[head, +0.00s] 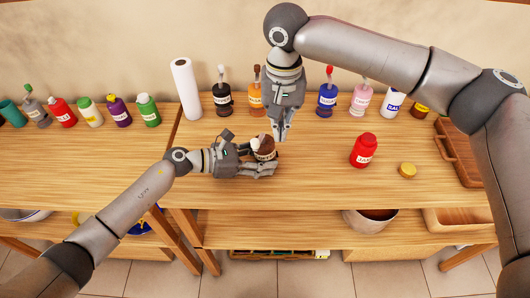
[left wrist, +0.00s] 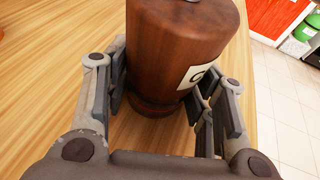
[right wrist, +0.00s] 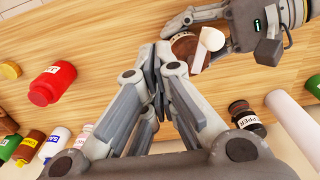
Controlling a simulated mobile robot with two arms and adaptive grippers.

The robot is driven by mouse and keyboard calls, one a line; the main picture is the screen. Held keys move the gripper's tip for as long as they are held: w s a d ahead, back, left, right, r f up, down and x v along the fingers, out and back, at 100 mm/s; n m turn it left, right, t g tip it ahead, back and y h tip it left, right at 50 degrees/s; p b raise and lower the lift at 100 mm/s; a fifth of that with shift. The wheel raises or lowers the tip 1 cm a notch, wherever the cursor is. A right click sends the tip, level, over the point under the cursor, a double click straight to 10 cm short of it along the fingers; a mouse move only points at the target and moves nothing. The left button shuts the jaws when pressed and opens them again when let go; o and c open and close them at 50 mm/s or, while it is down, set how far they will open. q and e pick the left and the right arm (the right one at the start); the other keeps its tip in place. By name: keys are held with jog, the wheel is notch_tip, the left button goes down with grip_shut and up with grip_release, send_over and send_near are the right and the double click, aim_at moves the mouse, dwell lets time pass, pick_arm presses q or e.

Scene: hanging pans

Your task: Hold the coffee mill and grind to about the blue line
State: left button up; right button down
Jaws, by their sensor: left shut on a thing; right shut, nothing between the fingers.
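The coffee mill (head: 264,146) is a dark brown wooden cylinder with a pale label. It stands upright on the table, and its body fills the top of the left wrist view (left wrist: 175,45). My left gripper (head: 263,163) is shut around the mill's lower body, fingers on both sides. The right wrist view shows the mill's top with a whitish part, perhaps the crank (right wrist: 208,42). My right gripper (head: 282,132) is shut and empty, pointing down above and slightly right of the mill, apart from it. I cannot see a blue line in any view.
A paper roll (head: 187,88) and several bottles line the back. A wooden tray (head: 455,150) lies at the right edge. The tabletop between the mill and the red jar is clear.

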aim_at(265, 154)
jog(key=shift+f, duration=0.1)
dwell(0.3)
jog(key=shift+f, duration=1.75)
jog(key=shift+s+a, duration=0.35)
jog(key=shift+a, duration=0.2)
jog(key=shift+s+a, duration=0.1)
jog(key=shift+a, duration=0.15)
jog(key=shift+s+a, duration=0.1)
jog(key=shift+a, duration=0.5)
dwell(0.5)
jog(key=shift+a, duration=0.3)
jog(key=shift+w+a, duration=0.2)
jog(key=shift+a, duration=0.4)
dwell(0.6)
